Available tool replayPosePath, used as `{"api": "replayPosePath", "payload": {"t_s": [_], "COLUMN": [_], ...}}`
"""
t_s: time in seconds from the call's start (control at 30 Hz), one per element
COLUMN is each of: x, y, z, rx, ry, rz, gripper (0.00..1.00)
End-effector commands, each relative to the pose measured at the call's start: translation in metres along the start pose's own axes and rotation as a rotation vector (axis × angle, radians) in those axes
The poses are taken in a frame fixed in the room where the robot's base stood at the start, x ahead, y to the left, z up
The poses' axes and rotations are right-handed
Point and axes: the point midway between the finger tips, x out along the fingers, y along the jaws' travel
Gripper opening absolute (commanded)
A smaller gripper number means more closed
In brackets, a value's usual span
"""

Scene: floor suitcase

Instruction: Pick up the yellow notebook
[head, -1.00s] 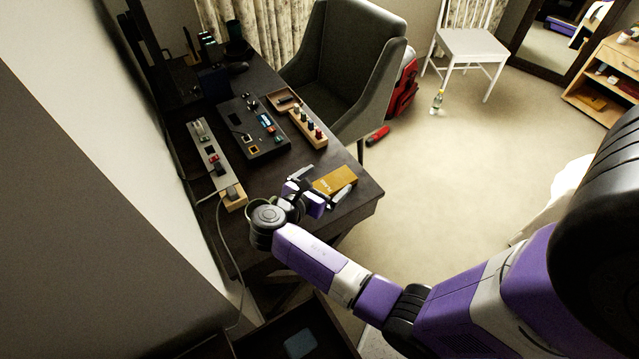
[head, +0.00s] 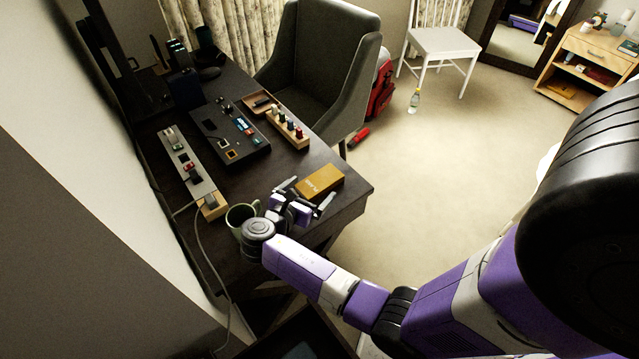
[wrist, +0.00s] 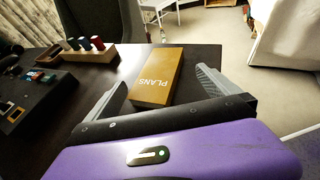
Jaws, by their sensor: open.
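The yellow notebook (head: 321,181) lies flat near the front right corner of the dark desk. In the wrist view the fingers of my gripper (wrist: 160,85) stand apart on the left and right of the notebook's near end. I cannot tell whether either finger touches it.
A green mug (head: 240,214) stands on the desk just left of my wrist. A grey chair (head: 318,75) stands beyond the desk (head: 352,190).

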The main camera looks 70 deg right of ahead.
Motion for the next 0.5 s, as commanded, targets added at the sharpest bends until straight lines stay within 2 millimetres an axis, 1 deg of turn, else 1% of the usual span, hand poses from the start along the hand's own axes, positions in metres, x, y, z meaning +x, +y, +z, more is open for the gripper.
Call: {"api": "replayPosePath", "payload": {"t_s": [0.3, 0.4, 0.5], "x": [0.042, 0.050, 0.053], "y": [0.004, 0.004, 0.004], "z": [0.001, 0.001, 0.001], "rx": [0.001, 0.001, 0.001], "ry": [-0.001, -0.001, 0.000], "rz": [-0.003, -0.001, 0.000], "gripper": [1.00, 1.00, 1.00]}}
